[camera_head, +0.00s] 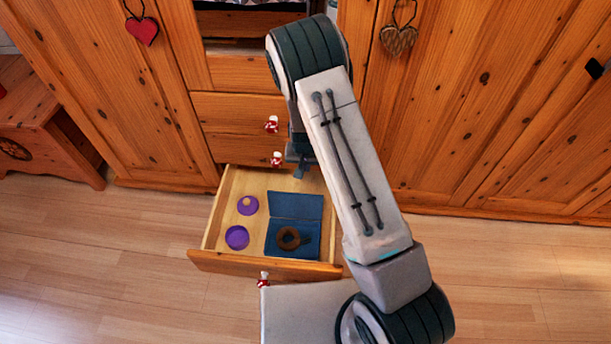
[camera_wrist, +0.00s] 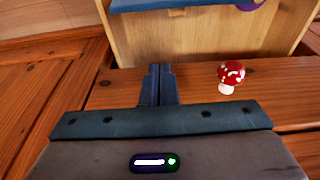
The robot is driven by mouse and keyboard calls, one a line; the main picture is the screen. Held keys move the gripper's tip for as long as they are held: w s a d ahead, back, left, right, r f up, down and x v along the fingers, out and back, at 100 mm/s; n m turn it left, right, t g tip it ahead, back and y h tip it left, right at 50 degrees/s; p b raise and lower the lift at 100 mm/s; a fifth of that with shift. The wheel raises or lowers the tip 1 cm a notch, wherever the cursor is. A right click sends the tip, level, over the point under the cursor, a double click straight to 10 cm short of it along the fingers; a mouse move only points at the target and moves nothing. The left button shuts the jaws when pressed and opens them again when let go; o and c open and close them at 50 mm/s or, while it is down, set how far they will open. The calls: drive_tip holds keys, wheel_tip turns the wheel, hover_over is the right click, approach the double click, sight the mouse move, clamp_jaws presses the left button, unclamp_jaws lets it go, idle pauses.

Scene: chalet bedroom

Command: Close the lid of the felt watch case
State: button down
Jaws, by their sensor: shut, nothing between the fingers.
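The felt watch case is dark blue and lies open in the pulled-out drawer. Its lid (camera_head: 296,205) is folded back toward the cabinet, and its base (camera_head: 275,251) holds a brown ring-shaped object (camera_head: 288,238) with a dark part beside it. An edge of the blue lid (camera_wrist: 175,4) shows at the top of the wrist view. My gripper (camera_head: 300,173) is behind the lid, near the cabinet front and apart from the case. In the wrist view its fingers (camera_wrist: 157,70) are together and empty.
The open drawer (camera_head: 225,262) also holds a purple round container (camera_head: 237,237) and a purple disc with a knob (camera_head: 247,205), left of the case. A red mushroom knob (camera_wrist: 231,76) on the drawer front above is close to my gripper. Wooden cabinet doors (camera_head: 490,110) stand behind.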

sight(296, 202)
wheel_tip(296, 202, down, 8)
drive_tip(key=s+b, duration=0.2)
drive_tip(key=b, duration=0.2)
drive_tip(key=shift+a+f, duration=0.15)
drive_tip(key=shift+a, duration=0.05)
drive_tip(key=shift+s+a, duration=0.1)
drive_tip(key=shift+s, duration=0.15)
